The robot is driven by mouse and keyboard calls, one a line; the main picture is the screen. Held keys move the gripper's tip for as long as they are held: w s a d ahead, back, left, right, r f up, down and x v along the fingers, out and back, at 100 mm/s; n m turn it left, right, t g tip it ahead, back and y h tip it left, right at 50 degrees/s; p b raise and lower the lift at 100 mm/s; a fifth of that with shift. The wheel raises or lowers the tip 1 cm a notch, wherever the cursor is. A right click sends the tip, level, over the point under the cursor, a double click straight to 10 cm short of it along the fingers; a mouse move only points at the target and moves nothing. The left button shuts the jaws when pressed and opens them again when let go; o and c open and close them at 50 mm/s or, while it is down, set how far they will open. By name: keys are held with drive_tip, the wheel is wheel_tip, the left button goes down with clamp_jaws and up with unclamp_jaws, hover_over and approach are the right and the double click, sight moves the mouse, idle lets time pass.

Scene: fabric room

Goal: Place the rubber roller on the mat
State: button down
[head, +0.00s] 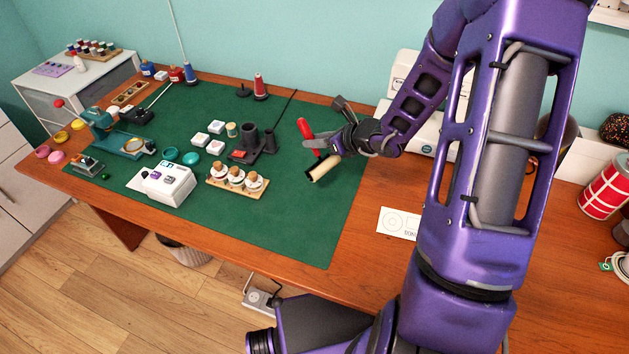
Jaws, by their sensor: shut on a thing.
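The mat (292,232) is a large dark green sheet covering most of the wooden table. My gripper (318,147) is over the right part of the mat and is shut on the rubber roller (324,168). The roller shows a pale cylinder below the fingers, tilted, and a red handle above and left of them. The fingers hide its middle. I cannot tell whether the roller touches the mat or is a little above it.
A wooden rack of white-topped jars (237,178), a dark stand with cylinders (252,147) and a white box (162,183) stand left of my gripper. A white card (398,222) lies right of the mat. The mat's front right is clear.

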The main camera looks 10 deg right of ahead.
wheel_tip(320, 180, down, 9)
drive_tip(key=shift+f+b, duration=0.1)
drive_tip(key=shift+b, duration=0.45)
drive_tip(key=shift+s+f+b, duration=0.1)
drive_tip(key=shift+f+b, duration=0.55)
drive_tip(key=shift+b, duration=0.15)
drive_tip(key=c, duration=0.7)
unclamp_jaws()
drive_tip(key=shift+c, duration=0.2)
drive_tip(key=shift+o, duration=0.2)
drive_tip(key=shift+r, duration=0.1)
drive_tip(key=shift+r, duration=0.1)
